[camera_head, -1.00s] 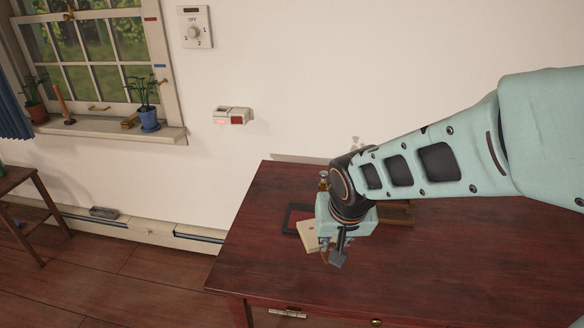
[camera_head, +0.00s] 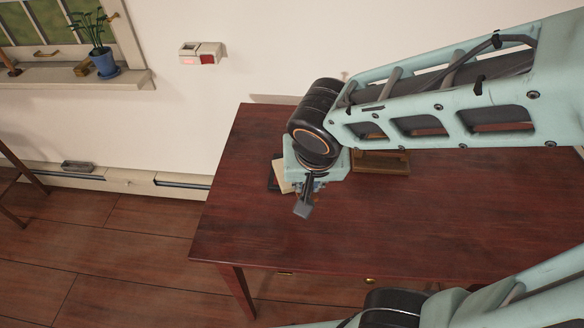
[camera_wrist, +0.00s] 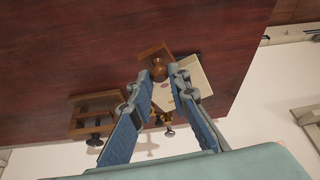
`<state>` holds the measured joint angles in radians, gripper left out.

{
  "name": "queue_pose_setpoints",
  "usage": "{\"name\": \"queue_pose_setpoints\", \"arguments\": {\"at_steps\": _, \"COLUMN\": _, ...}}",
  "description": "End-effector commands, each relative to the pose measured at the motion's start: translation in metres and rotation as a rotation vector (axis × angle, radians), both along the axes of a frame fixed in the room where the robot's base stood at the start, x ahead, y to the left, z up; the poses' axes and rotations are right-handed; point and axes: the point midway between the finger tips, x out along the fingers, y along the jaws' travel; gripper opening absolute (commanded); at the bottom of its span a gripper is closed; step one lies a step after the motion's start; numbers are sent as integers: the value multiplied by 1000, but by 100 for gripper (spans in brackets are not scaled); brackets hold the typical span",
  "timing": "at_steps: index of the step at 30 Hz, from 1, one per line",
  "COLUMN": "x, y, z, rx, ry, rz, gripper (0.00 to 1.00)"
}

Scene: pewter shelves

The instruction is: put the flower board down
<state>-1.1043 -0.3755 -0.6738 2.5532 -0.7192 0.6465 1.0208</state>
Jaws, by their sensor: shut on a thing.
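My gripper (camera_head: 306,190) hangs over the left part of the dark red table (camera_head: 420,215). In the wrist view my gripper (camera_wrist: 163,76) is shut on the round brown knob of a small brown board, which I take to be the flower board (camera_wrist: 153,53). The board lies just beyond the fingertips, over the table; its far face is hidden. Whether it touches the table I cannot tell. A small grey plate shows at the gripper's lower end in the head view; I cannot tell if it is fingertip or board.
A cream board (camera_head: 282,174) lies on the table beside my gripper, partly hidden; it also shows in the wrist view (camera_wrist: 197,78). A wooden frame-like stand (camera_head: 380,163) is at the back, partly behind my arm. The table's front and right are clear.

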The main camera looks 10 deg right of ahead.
Motion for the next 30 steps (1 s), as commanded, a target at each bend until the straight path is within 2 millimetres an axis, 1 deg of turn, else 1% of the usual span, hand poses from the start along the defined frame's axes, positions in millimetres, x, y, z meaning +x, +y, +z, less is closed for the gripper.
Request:
{"name": "queue_pose_setpoints", "arguments": {"at_steps": 1, "x": 4, "y": 0, "z": 3, "rx": -6, "ry": 2, "rz": 2, "gripper": 0}}
{"name": "queue_pose_setpoints", "arguments": {"at_steps": 3, "x": 9, "y": 0, "z": 0, "rx": -7, "ry": 2, "rz": 0, "gripper": 0}}
{"name": "queue_pose_setpoints", "arguments": {"at_steps": 10, "x": 19, "y": 4, "z": -6, "rx": -1, "ry": 10, "rz": 2, "gripper": 0}}
{"name": "queue_pose_setpoints", "arguments": {"at_steps": 17, "x": 31, "y": 1, "z": -10, "rx": -8, "ry": 1, "rz": -1, "gripper": 0}}
{"name": "queue_pose_setpoints", "arguments": {"at_steps": 23, "x": 41, "y": 9, "z": -8, "rx": -2, "ry": -1, "rz": 11, "gripper": 0}}
{"name": "queue_pose_setpoints", "arguments": {"at_steps": 30, "x": 50, "y": 7, "z": -15, "rx": -2, "ry": 1, "rz": 3, "gripper": 0}}
